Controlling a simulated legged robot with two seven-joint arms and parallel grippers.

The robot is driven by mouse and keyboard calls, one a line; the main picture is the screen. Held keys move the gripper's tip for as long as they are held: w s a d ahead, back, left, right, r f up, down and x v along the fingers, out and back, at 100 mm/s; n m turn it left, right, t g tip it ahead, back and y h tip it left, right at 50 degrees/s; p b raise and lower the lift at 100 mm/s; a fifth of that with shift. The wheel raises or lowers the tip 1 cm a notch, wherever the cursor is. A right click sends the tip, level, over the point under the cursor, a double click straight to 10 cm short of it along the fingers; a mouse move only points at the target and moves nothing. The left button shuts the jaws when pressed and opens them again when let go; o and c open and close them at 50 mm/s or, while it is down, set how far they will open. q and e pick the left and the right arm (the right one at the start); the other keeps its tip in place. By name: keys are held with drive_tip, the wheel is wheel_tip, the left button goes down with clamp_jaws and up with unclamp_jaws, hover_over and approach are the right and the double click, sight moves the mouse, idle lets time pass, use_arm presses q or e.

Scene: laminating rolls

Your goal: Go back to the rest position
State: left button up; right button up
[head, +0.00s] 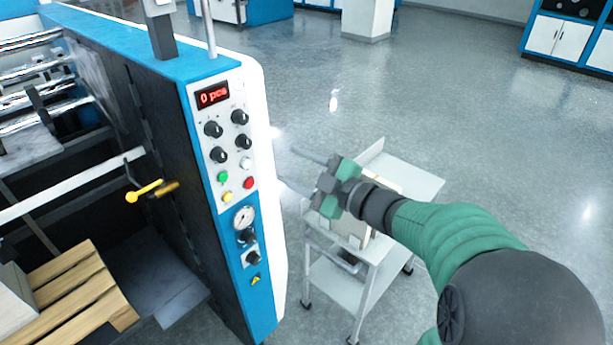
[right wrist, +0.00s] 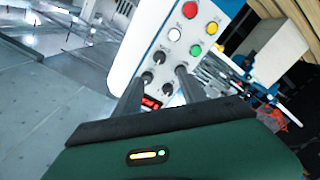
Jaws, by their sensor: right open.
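My right gripper (head: 302,170) is in the middle of the head view, its arm coming in from the lower right. It is open, with nothing between its fingers, and points left toward the machine's control panel (head: 228,150). In the right wrist view the two dark fingers (right wrist: 157,88) stand apart in front of the panel (right wrist: 180,40), which looks upside down there. My left gripper is not in view.
A white wheeled cart (head: 372,292) stands below and behind my right gripper. A yellow-handled lever (head: 145,190) sticks out at the machine's left side, above a wooden pallet (head: 75,290). Open grey floor (head: 440,110) lies behind the cart, with blue-white cabinets (head: 560,40) farther back.

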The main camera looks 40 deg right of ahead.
drive_tip(key=s, duration=0.3)
drive_tip(key=shift+d, duration=0.15)
drive_tip(key=w+a+f+m+g+h, duration=0.2)
drive_tip(key=w+f+m+g, duration=0.15)
drive_tip(key=f, duration=0.35)
drive_tip(key=w+a+f+m+g+h, duration=0.1)
drive_tip(key=w+f+m+g+h, duration=0.1)
drive_tip(key=f+m, duration=0.35)
drive_tip(key=s+a+f+m+g+y, duration=0.1)
drive_tip(key=s+a+f+g+y, duration=0.1)
drive_tip(key=s+a+f+g, duration=0.7)
drive_tip(key=s+a+f, duration=0.4)
drive_tip(key=a+f, duration=0.2)
drive_tip(key=f, duration=0.1)
drive_tip(key=shift+a, duration=0.3)
drive_tip(key=shift+d, duration=0.1)
